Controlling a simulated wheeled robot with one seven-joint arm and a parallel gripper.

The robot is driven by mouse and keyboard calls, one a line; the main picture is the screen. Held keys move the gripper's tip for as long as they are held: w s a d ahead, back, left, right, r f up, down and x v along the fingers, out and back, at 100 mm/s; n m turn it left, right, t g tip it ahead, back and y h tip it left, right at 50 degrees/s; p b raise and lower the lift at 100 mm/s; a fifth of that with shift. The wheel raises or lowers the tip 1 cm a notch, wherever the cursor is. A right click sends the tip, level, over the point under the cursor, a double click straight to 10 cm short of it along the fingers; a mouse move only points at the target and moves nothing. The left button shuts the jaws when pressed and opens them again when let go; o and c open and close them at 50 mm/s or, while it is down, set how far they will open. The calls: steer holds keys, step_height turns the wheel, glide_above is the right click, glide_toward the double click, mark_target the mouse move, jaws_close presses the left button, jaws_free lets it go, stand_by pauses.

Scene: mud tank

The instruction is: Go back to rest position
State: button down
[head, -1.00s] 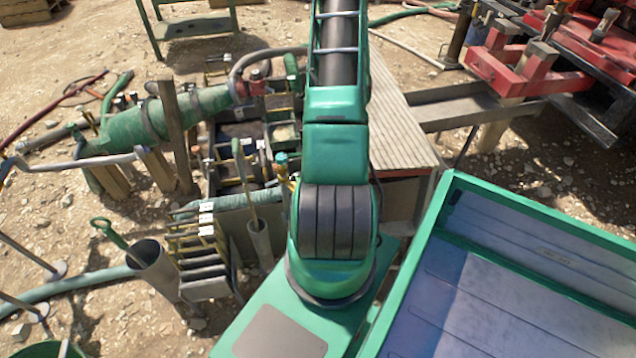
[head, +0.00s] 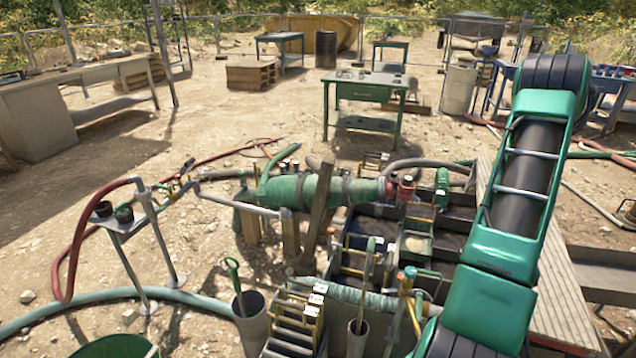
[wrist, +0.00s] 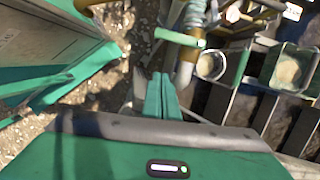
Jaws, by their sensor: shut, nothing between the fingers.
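My gripper (wrist: 160,95) shows in the wrist view with its two green fingers together and nothing between them. It points down over pipework and the open mud tank. In the head view my green arm rises on the right and the gripper itself is out of sight. The mud tank (head: 375,225) lies left of my arm, with open compartments. In the wrist view its compartments (wrist: 243,107) lie at the right, one holding a small container with pale contents.
A green cylinder (head: 310,190) lies beside the tank. A slatted walkway (head: 545,290) is right of my arm. Grey buckets (head: 250,320) and a rack (head: 293,325) stand in front. A green table (head: 365,90) stands farther back. Open dirt lies at left.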

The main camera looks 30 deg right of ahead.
steer(key=w+a+r+n+g, duration=0.1)
steer(key=a+r+n, duration=0.25)
steer(key=r, duration=0.35)
steer(key=w+a+r+n+h, duration=0.1)
steer(key=w+a+r+n, duration=0.1)
steer(key=a+r+n, duration=0.3)
steer(key=w+a+r+n+g, duration=0.1)
steer(key=a+r, duration=0.1)
steer(key=r, duration=0.6)
steer(key=s+a+r+n, duration=0.4)
steer(key=a+r+n, duration=0.1)
steer(key=a+r, duration=0.1)
steer(key=s+a+r+n+h, duration=0.1)
steer(key=s+a+r+n, duration=0.4)
steer(key=a+r, duration=0.2)
steer(key=shift+a, duration=0.95)
